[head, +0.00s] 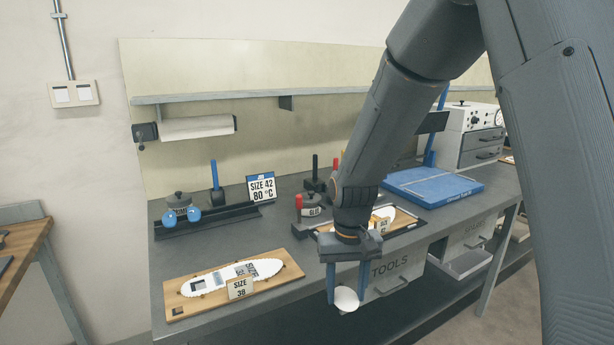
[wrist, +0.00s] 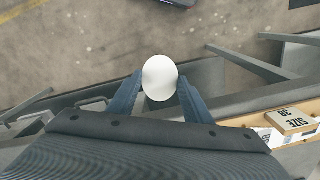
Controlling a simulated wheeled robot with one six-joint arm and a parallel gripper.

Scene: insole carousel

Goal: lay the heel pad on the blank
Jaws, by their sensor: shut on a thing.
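My gripper (head: 346,292) has its blue fingers shut on a white oval heel pad (head: 346,300). It holds the pad in the air just off the bench's front edge. In the wrist view the pad (wrist: 160,78) sits between the two fingertips, with the floor behind it. A white insole blank (head: 215,281) lies on a wooden board (head: 180,306) marked SIZE 38, to the left of my gripper. A second white blank (head: 384,217) lies on another board (head: 404,223), partly hidden behind my arm.
A sign (head: 261,187) reads SIZE 42, 80 °C. Drawers marked TOOLS (head: 393,275) are below the bench.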

